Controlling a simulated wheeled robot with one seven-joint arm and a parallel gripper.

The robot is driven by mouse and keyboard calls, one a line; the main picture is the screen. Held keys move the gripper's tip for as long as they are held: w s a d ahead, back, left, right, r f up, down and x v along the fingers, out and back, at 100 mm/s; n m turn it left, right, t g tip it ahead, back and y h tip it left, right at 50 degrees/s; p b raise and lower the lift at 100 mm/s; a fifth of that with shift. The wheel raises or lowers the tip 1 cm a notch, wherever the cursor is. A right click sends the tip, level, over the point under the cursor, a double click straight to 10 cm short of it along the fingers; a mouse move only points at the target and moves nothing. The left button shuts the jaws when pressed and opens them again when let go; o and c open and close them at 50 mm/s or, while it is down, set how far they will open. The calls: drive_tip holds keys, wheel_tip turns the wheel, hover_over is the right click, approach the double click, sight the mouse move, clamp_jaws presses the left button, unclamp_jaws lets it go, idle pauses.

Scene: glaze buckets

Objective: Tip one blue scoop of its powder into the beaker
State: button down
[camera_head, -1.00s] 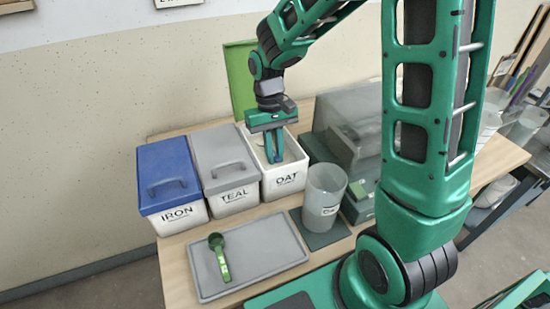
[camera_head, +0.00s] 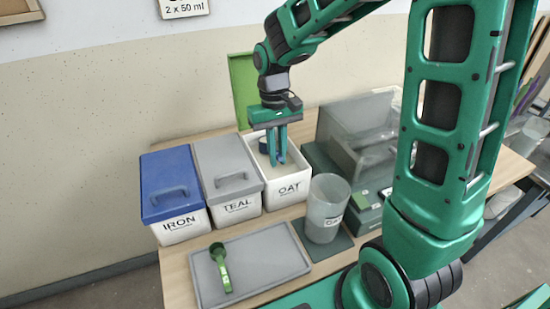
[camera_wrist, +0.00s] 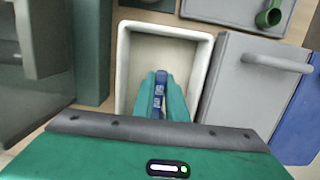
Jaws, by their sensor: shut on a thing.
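My gripper (camera_head: 280,162) points down inside the open white OAT bin (camera_head: 290,192). It is shut on the blue scoop (camera_head: 263,146), whose dark blue part shows just left of the fingers. In the wrist view the blue handle (camera_wrist: 158,92) lies between my teal fingers (camera_wrist: 162,84). The scoop's bowl is mostly hidden there, so I cannot tell how much powder it holds. Pale powder (camera_wrist: 160,54) covers the inside of the bin. The clear beaker (camera_head: 325,212) stands upright on a dark green mat, to the right of and nearer than the bin.
A grey tray (camera_head: 270,262) with a green scoop (camera_head: 221,270) lies in front. The lidded TEAL bin (camera_head: 228,180) and blue-lidded IRON bin (camera_head: 172,190) stand left of the OAT bin. A clear-sided box (camera_head: 365,140) stands right. A green lid (camera_head: 243,85) stands up behind the OAT bin.

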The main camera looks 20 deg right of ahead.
drive_tip(key=shift+g, duration=0.3)
drive_tip(key=shift+s+r, duration=0.25)
drive_tip(key=shift+r, duration=1.05)
drive_tip(key=shift+s+r, duration=0.2)
drive_tip(key=shift+r, duration=1.05)
drive_tip(key=s+r+t, duration=0.2)
drive_tip(key=s+r, duration=0.1)
drive_tip(key=s, duration=0.2)
drive_tip(key=shift+r, duration=0.4)
drive_tip(key=shift+s, duration=0.1)
